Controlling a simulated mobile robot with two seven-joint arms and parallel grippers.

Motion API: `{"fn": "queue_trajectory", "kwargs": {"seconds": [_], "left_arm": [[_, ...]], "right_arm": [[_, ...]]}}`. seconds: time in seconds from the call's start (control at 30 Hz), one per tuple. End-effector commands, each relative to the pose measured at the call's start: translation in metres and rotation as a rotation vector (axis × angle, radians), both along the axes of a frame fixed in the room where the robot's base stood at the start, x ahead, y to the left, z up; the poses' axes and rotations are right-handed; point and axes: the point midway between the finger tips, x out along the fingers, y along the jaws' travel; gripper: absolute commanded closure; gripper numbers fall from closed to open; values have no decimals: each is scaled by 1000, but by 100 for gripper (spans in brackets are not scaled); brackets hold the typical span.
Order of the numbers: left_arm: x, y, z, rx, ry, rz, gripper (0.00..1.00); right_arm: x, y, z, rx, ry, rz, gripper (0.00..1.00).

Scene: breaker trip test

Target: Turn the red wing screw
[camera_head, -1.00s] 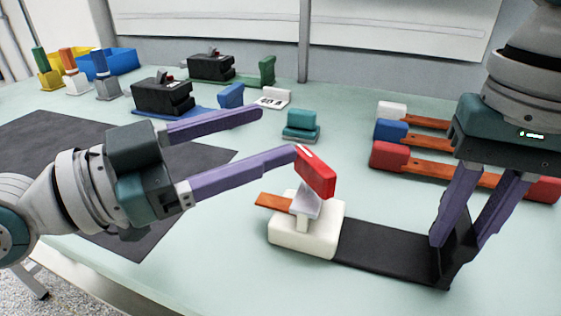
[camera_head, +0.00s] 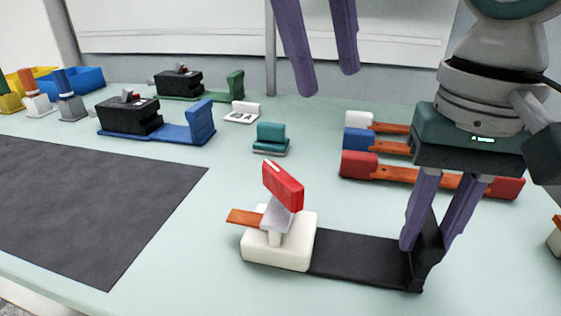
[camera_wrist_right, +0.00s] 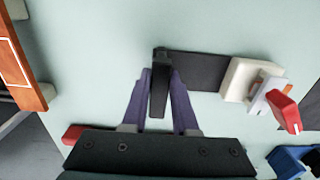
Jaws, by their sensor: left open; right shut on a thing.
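The red wing screw (camera_head: 284,186) sits on a grey tilted piece above a white block (camera_head: 290,246) at one end of a black base plate (camera_head: 358,257). An orange strip (camera_head: 245,217) sticks out of the block to the left. My right gripper (camera_head: 424,247) is shut on the black upright (camera_head: 427,252) at the plate's right end. The right wrist view shows this upright (camera_wrist_right: 159,85) between the fingers and the red screw (camera_wrist_right: 284,111) at the right. My left gripper (camera_head: 328,82) is open and empty, high above the back of the table, clear of the screw.
Red, blue and white blocks with orange bars (camera_head: 408,174) lie behind my right gripper. A teal block (camera_head: 271,138) and black devices on blue (camera_head: 170,131) and green bases stand further back. A dark mat (camera_head: 90,205) lies bare at left.

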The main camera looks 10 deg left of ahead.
Motion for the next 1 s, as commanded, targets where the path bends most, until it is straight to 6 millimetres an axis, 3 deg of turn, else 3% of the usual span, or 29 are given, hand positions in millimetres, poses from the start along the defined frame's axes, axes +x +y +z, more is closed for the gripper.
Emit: {"fn": "queue_trajectory", "kwargs": {"seconds": [0.2, 0.37, 0.8, 1.0], "left_arm": [[-22, 28, 12, 214, 89, 12, 50], [-26, 34, 4, 253, 108, 19, 50], [-27, 34, -82, 251, 108, 18, 50], [-26, 33, -103, 250, 108, 20, 50]], "right_arm": [[0, 0, 0, 1, -1, 1, 100], [0, 0, 0, 1, -1, 1, 100], [0, 0, 0, 1, -1, 1, 100], [0, 0, 0, 1, -1, 1, 100]]}}
